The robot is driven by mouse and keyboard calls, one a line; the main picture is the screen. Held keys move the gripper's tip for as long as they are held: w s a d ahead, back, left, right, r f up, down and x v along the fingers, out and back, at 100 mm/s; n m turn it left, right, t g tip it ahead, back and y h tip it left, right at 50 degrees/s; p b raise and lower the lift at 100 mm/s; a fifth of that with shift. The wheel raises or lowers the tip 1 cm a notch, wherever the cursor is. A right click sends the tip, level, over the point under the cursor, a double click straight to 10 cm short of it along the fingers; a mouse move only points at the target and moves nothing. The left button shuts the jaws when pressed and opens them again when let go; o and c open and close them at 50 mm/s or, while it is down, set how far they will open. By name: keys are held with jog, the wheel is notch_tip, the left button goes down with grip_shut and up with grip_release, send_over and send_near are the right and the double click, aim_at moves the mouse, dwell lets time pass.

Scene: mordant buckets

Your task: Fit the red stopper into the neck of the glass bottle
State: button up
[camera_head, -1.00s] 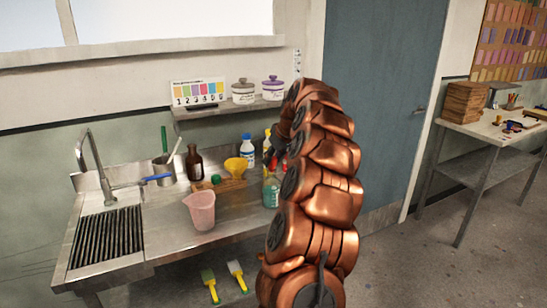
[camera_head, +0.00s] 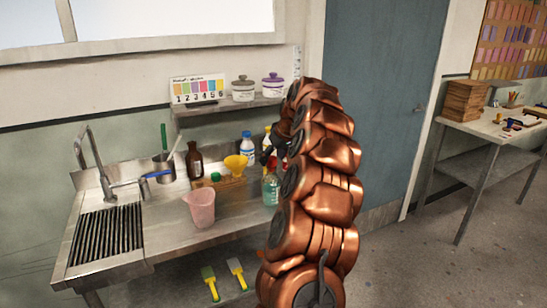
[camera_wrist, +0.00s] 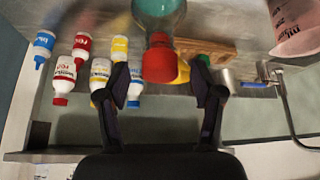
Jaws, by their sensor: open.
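The glass bottle (camera_head: 271,190) holds blue-green liquid and stands upright on the steel counter, just left of my arm. In the wrist view the bottle (camera_wrist: 158,8) shows upside down at the top, its neck pointing down the picture. The red stopper (camera_wrist: 159,62) is in line with the neck and covers its end; how deep it sits I cannot tell. My gripper (camera_wrist: 159,76) is open, one finger on each side of the stopper with gaps visible. In the head view my gripper (camera_head: 268,158) is small and dark above the bottle, and the stopper is hard to make out.
Several capped squeeze bottles (camera_wrist: 65,72) stand close to one finger. A yellow funnel (camera_head: 235,164), brown bottle (camera_head: 195,162), wooden block (camera_wrist: 205,47) and pink jug (camera_head: 201,208) are nearby. A sink tap (camera_head: 92,160) is at the left. The counter front is clear.

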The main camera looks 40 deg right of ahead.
jog(key=v, duration=1.2)
dwell(0.3)
jog(key=w+a+n+g+y, duration=0.1)
jog(key=w+a+n+y, duration=0.1)
jog(key=a, duration=1.4)
jog(key=s+a+f+g, duration=0.1)
jog(key=s+a+f, duration=0.15)
jog(key=a, duration=0.55)
jog(key=s+a+f+g, duration=0.15)
jog(key=s+a, duration=0.25)
jog(key=a, duration=0.4)
jog(key=s+a+f+g, duration=0.2)
jog(key=s+a+f, duration=0.6)
jog(key=s, duration=0.4)
jog(key=s+a+f+g, duration=0.1)
jog(key=s+f, duration=0.2)
jog(key=s, duration=0.4)
jog(key=s+a+f+g+h, duration=0.1)
jog(key=s+f, duration=0.3)
jog(key=s, duration=0.4)
jog(key=shift+s+a+f+m, duration=0.25)
jog(key=shift+a+m, duration=0.15)
jog(key=shift+a, duration=0.1)
